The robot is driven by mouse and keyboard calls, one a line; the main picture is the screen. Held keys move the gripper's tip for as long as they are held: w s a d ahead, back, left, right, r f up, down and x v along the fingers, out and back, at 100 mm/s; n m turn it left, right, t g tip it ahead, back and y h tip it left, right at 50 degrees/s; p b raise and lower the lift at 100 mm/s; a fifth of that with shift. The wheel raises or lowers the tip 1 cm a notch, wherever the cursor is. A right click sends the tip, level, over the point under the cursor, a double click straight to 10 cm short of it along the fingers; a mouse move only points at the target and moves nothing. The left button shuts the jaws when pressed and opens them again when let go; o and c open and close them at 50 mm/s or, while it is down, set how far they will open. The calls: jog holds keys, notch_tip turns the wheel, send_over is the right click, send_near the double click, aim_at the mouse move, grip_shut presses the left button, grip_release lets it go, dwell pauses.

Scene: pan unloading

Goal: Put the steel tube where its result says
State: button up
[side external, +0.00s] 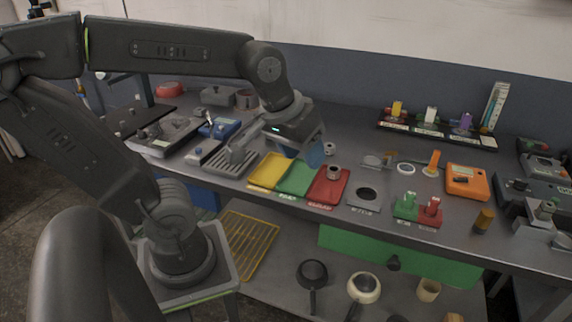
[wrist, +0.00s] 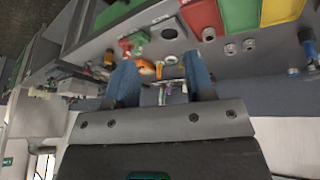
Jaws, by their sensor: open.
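A short grey metal tube (side external: 333,171) stands upright on the red tray (side external: 326,190); this tube also shows in the wrist view (wrist: 208,33). A second small grey tube-like piece (side external: 329,148) stands on the bare bench behind the trays. I cannot tell for sure which is the steel tube. A green tray (side external: 298,178) and a yellow tray (side external: 268,171) lie beside the red one. Their front labels are too small to read. My gripper (side external: 303,152) is open and empty, with blue fingertips, above the bench behind the trays.
A grey plate with a round dark hole (side external: 365,196) lies right of the red tray. Further right are a green-and-red fixture (side external: 418,208), an orange device (side external: 467,181) and a white ring (side external: 406,169). A slotted grey rack (side external: 231,163) stands left of the trays.

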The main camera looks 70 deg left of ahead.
jog(key=s+m, duration=0.1)
jog(key=s+d+m, duration=0.1)
jog(key=m, duration=0.1)
jog(key=s+f+m, duration=0.1)
jog(key=s, duration=0.1)
jog(key=shift+d+f+m+t, duration=0.1)
jog(key=shift+d+m+t, duration=0.2)
jog(key=shift+d+t, duration=0.1)
dwell(0.8)
